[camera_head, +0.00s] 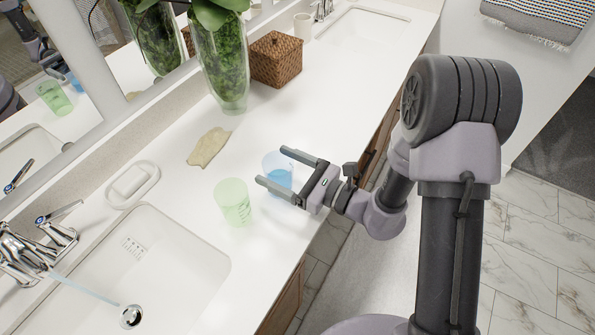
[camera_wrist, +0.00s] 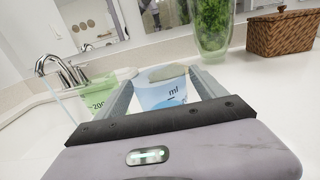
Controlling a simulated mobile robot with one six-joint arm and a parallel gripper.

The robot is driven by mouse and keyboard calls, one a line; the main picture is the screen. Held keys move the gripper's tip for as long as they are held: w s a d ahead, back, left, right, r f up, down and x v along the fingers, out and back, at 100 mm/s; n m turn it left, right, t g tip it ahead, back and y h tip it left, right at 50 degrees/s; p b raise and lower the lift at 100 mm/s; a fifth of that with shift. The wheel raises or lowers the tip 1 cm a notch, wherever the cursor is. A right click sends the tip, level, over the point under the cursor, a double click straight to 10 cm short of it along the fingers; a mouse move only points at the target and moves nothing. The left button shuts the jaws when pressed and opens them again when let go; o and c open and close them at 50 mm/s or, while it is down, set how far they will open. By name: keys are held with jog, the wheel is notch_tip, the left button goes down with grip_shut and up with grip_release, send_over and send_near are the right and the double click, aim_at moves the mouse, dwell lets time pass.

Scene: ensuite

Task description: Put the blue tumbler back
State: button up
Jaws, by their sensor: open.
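The blue tumbler (camera_head: 277,170) stands upright on the white counter near its front edge. It is translucent, and in the wrist view the blue tumbler (camera_wrist: 163,91) shows "ml" markings. My gripper (camera_head: 272,169) is open, with one finger on each side of the blue tumbler; I cannot tell whether either finger touches it. In the wrist view my gripper (camera_wrist: 165,88) frames the tumbler, and its lower part is hidden behind the gripper body.
A green tumbler (camera_head: 234,203) stands close to the left of my gripper, beside the sink (camera_head: 180,260) with running water. A leaf-shaped dish (camera_head: 208,147), a soap dish (camera_head: 132,185), a plant vase (camera_head: 222,70) and a wicker box (camera_head: 276,60) stand farther back.

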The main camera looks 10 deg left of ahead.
jog(key=p+v, duration=0.1)
jog(key=v, duration=0.7)
jog(key=shift+s+d, duration=0.1)
jog(key=shift+d, duration=0.25)
jog(key=s+a+r+n+g+h, duration=0.1)
jog(key=s+r+n+g+h, duration=0.2)
jog(key=s+r+n+g, duration=0.25)
jog(key=s+r+n+g+h, duration=0.2)
jog(key=s+r+n+g, duration=0.15)
jog(key=s+n, duration=0.4)
jog(key=d+r+n+t+h, duration=0.2)
jog(key=d+r+t+h, duration=0.1)
jog(key=d, duration=0.3)
jog(key=s+d+r+n+t+h, duration=0.1)
jog(key=d+r+n+t+h, duration=0.2)
jog(key=d+h, duration=0.3)
jog(key=shift+s+d+t+h, duration=0.3)
jog(key=shift+d+t, duration=0.4)
jog(key=shift+t, duration=0.2)
jog(key=shift+r, duration=0.1)
